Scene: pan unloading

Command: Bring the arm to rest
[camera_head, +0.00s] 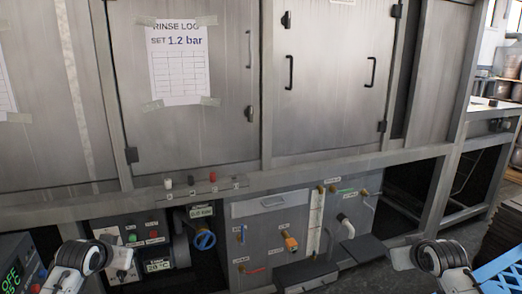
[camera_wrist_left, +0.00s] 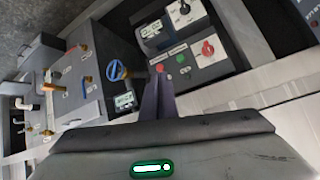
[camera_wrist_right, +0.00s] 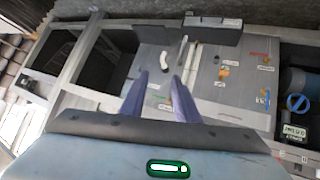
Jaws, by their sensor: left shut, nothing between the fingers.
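My left gripper (camera_wrist_left: 158,85) shows in the left wrist view with its dark fingers together and nothing between them. It points toward the machine's lower panel, by the control box (camera_wrist_left: 187,62) with red and green buttons. My right gripper (camera_wrist_right: 159,76) shows in the right wrist view with its two fingers apart. No object shows between them. In the head view my two arms come in at the lower left and lower right corners, and their fingertips cannot be made out there.
A large steel machine with closed doors (camera_head: 335,75) fills the head view. Below its frame are a blue valve handle (camera_head: 204,240), an orange valve (camera_head: 290,241), a grey pipe elbow (camera_head: 346,225) and a control box (camera_head: 130,238). A blue crate (camera_head: 500,275) shows at the lower right.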

